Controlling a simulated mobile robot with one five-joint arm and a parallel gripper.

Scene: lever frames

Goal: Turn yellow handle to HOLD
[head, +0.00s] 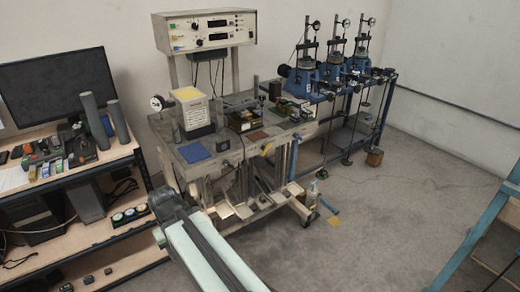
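In the head view, a small yellow piece (267,149) shows at the front edge of the metal workbench (222,170). It may be the yellow handle, but it is too small to tell its angle, and no HOLD mark is readable. My arm rises from the bottom of the view, pale and dark grey. My gripper (168,207) seems to be the dark end of it, low in front of the bench's left side and well apart from the yellow piece. Its fingers cannot be made out. I see nothing held.
A white box with a yellow top (194,112) and a blue pad (194,152) are on the bench. A control unit (205,30) stands above. A shelf with a monitor (55,82) is left; blue devices (304,78) are right. Open floor (385,215) lies right; a blue frame (472,235) edges it.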

